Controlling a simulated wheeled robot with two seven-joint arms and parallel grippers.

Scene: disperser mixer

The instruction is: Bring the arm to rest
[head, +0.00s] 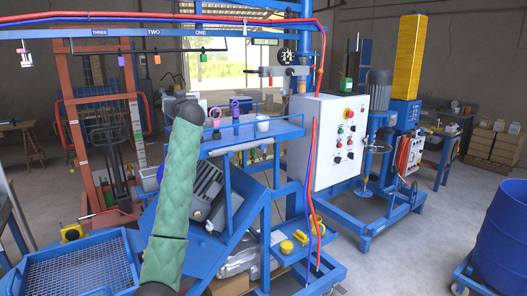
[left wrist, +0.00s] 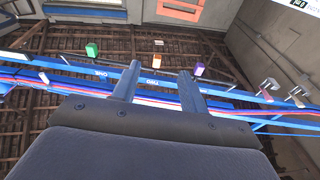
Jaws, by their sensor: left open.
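My left arm, in a green padded sleeve (head: 172,195), rises from the bottom of the head view to a dark rounded joint in front of the blue machine. In the left wrist view my left gripper (left wrist: 158,82) has its two dark fingers apart, with nothing between them. It points up toward the roof, and a blue overhead rail (left wrist: 75,66) with coloured tags passes behind the fingers. In the head view the gripper itself is hard to make out beyond the joint. My right gripper is not in view.
A blue shelf (head: 268,133) with small items and a white control box (head: 328,143) stand beyond the arm. A blue mesh tray (head: 75,277) is at lower left. A blue drum (head: 502,238) is at right. Open floor lies between the machine and drum.

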